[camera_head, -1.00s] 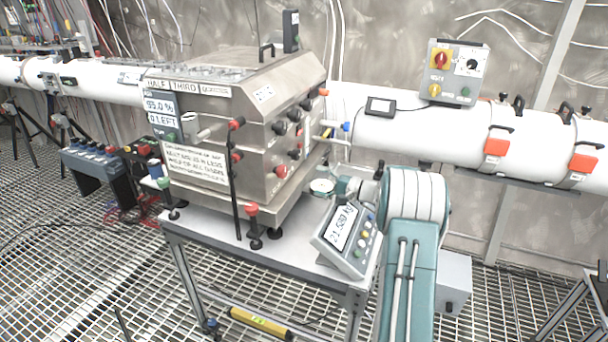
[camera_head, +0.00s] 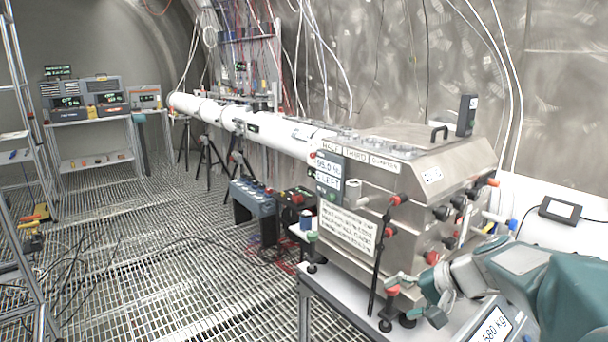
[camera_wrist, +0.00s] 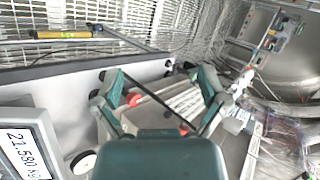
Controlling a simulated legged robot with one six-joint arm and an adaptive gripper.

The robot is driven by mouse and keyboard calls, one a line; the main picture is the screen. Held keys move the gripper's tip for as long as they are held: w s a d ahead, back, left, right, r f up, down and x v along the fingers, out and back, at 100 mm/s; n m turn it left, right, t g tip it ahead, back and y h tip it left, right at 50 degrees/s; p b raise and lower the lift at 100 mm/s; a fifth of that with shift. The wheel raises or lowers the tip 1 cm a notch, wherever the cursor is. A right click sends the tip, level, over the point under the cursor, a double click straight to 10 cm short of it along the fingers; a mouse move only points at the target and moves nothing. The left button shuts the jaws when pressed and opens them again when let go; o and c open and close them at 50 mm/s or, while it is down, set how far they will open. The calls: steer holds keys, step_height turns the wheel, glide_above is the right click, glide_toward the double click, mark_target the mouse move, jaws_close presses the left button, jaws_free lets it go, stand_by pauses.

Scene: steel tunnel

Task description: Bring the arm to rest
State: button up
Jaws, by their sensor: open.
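My arm reaches in from the lower right of the head view. My gripper (camera_head: 412,296) is low at the front of the steel box (camera_head: 408,235), near its red-tipped knobs, above the white bench top (camera_head: 447,327). In the wrist view my gripper (camera_wrist: 160,84) is open, its two teal fingers spread with nothing held between them. A dark rod and red knobs of the box show between and beyond the fingers. I cannot tell whether a finger touches the box.
A scale readout (camera_wrist: 24,151) stands close beside my gripper. A blue-grey unit (camera_head: 254,200) stands left of the box. A shelf bench (camera_head: 95,150) and a ladder (camera_head: 22,170) are farther left. The grated floor (camera_head: 150,260) between is mostly open.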

steer(key=s+a+n+h, duration=0.1)
steer(key=s+h, duration=0.3)
steer(key=s, duration=0.6)
steer(key=s+a+n+t+h, duration=0.1)
steer(key=s+n+h, duration=0.3)
steer(key=s, duration=0.7)
steer(key=shift+s+a+f+n, duration=0.2)
steer(key=shift+s+a+n, duration=0.1)
steer(key=shift+a, duration=0.3)
